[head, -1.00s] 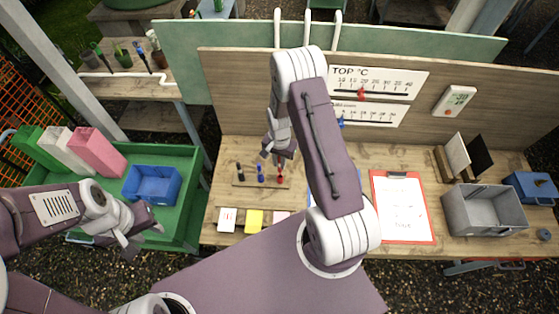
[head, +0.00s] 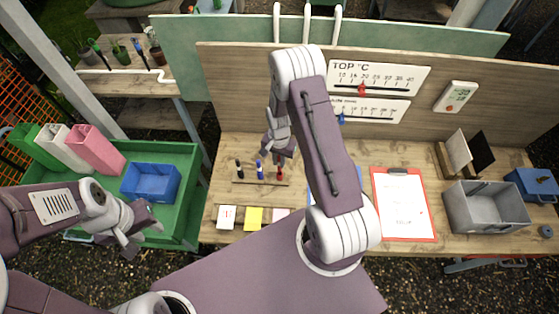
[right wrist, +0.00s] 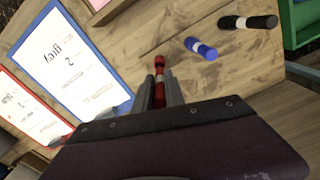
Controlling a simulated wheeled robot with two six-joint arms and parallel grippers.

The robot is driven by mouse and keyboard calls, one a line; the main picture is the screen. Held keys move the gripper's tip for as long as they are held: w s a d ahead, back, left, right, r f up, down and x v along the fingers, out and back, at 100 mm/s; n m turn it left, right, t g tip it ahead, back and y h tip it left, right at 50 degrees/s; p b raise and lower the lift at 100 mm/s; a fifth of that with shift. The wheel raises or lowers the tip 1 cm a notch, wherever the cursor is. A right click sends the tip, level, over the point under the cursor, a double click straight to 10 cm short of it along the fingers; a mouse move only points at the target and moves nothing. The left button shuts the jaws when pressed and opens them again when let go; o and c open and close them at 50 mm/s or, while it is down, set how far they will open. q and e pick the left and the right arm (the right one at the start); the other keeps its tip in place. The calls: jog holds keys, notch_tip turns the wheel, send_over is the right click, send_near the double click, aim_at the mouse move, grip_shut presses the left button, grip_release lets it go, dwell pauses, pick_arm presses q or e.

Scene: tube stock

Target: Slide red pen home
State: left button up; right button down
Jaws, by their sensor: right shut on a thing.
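The red pen (right wrist: 159,88) stands between the fingers of my right gripper (right wrist: 160,95) in the right wrist view, and the gripper is shut on it. In the head view the red pen (head: 280,172) shows below my right gripper (head: 280,155), at the right end of the wooden pen block (head: 248,182). I cannot tell how deep its lower end sits. The blue pen (head: 260,170) and the black pen (head: 240,169) stand in the block to its left. My left gripper (head: 139,238) is open and empty beside the green cart.
A white, a yellow and a pink card lie in front of the block, the yellow card (head: 253,217) in the middle. The red clipboard (head: 434,233) and grey bin (head: 488,222) are right. A blue tray (head: 150,197) sits in the green cart (head: 190,215).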

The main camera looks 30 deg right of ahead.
jog(key=shift+f, duration=0.15)
jog(key=shift+f+b, duration=0.7)
jog(key=shift+f, duration=0.05)
jog(key=shift+s+f+b, duration=0.1)
jog(key=shift+f+b, duration=1.2)
jog(key=shift+f, duration=0.3)
jog(key=c, duration=1.3)
grip_release()
jog(key=shift+r, duration=0.1)
